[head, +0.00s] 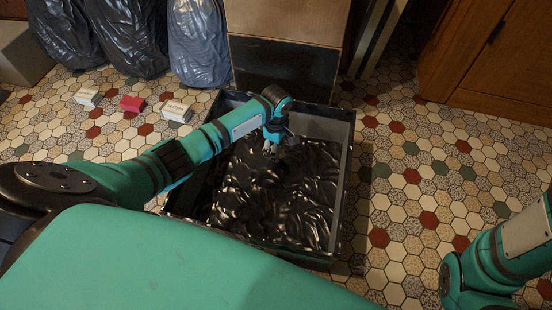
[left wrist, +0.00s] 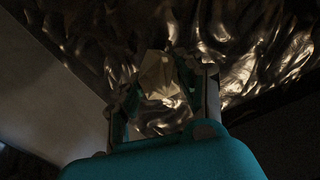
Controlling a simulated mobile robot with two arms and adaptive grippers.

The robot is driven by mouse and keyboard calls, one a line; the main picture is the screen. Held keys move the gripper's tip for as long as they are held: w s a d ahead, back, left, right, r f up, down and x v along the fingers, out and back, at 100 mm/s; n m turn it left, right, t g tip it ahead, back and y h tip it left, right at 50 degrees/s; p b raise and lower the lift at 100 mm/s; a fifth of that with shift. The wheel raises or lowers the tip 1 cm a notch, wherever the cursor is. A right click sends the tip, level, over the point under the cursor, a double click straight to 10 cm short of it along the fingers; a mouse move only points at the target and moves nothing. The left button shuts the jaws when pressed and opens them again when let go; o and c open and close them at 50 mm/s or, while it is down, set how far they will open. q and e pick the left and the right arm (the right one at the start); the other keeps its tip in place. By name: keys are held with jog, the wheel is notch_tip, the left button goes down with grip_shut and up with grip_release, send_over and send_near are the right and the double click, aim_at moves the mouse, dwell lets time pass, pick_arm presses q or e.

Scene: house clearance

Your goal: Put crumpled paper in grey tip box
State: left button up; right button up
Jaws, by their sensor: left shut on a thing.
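The grey tip box (head: 325,126) stands on the floor in the middle of the head view, with a crinkled, shiny black lining (head: 265,195) inside. My left arm reaches over it from the left, and my left gripper (head: 277,148) points down inside the far part of its opening. In the left wrist view, my left gripper (left wrist: 165,98) is shut on the crumpled paper (left wrist: 160,74), a pale, faceted tan lump between the fingers, with the dark lining behind it. In the head view the paper cannot be made out. My right gripper is out of view; only part of that arm shows lower right.
Black bags (head: 128,38) and a greyish bag (head: 198,42) stand at the back left. Small white boxes (head: 177,111) and a red one (head: 132,104) lie on the tiles. A cardboard box (head: 285,55) stands behind the tip box. Floor right of it is clear; a wooden cabinet (head: 500,60) stands beyond.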

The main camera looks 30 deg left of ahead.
pick_arm(q)
notch_tip(320, 180, down, 4)
jog(key=b, duration=0.3)
jog(key=shift+r, duration=0.2)
jog(key=o, duration=0.4)
jog(key=shift+f, duration=0.15)
jog(key=o, duration=0.4)
